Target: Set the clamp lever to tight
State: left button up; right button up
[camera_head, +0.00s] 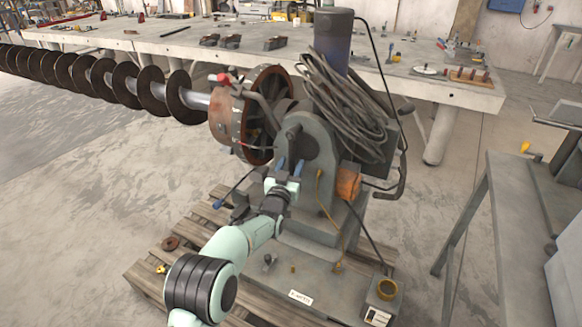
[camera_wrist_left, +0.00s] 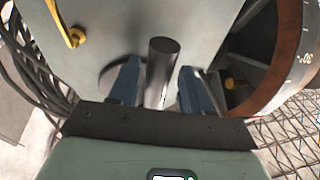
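The positioner (camera_head: 313,150) is a grey machine holding a long auger (camera_head: 125,85) in its round chuck (camera_head: 228,118). My left gripper (camera_head: 290,166) is at the front of its grey housing. In the left wrist view, a dark metal bar (camera_wrist_left: 162,72) stands between the blue fingers of my left gripper (camera_wrist_left: 152,90), with small gaps on both sides. It looks like the clamp lever, but its full shape and setting are hidden. A blue-tipped rod (camera_head: 219,203) sticks out at the lower left. My right gripper is out of view.
A coiled black cable (camera_head: 340,105) hangs on the machine beside the dark motor (camera_head: 332,42). The machine stands on a wooden pallet (camera_head: 143,278). A long workbench (camera_head: 170,42) runs behind. A grey table (camera_head: 520,200) is at right. The floor at left is clear.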

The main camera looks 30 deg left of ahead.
pick_arm(q)
jog(key=shift+s, duration=0.1)
jog(key=p+v, duration=0.1)
jog(key=v, duration=1.2)
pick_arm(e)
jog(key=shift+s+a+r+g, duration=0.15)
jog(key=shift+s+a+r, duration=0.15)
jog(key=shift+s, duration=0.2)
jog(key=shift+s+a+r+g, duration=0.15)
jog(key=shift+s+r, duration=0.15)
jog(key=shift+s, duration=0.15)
pick_arm(q)
jog(key=shift+s+d, duration=0.1)
